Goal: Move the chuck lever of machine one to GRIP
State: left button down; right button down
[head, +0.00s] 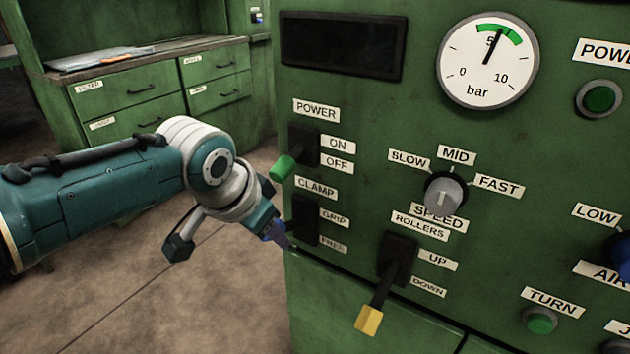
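The machine's green panel has a black lever slot (305,220) under the label CLAMP, with GRIP marked above FREE on its right side. The lever's blue-purple handle (276,234) sticks out to the left of the slot and is partly hidden by my gripper. I cannot tell for sure which mark the lever stands at. My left gripper (222,235) is open, its two fingers spread wide. One finger is right at the blue handle; the other hangs free to the left. Whether the finger touches the handle is unclear. My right gripper is out of view.
The green POWER lever (283,168) sits just above the clamp lever, close to my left wrist. A speed knob (445,196) and pressure gauge (488,60) are further right. Floor is clear left of the machine.

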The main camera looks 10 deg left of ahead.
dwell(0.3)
pick_arm(q)
jog(key=shift+c, duration=2.3)
grip_release()
jog(key=shift+r, duration=0.1)
jog(key=p+v, duration=0.6)
jog(key=v, duration=0.3)
jog(key=shift+s+r, duration=0.15)
jog(key=shift+r, duration=0.25)
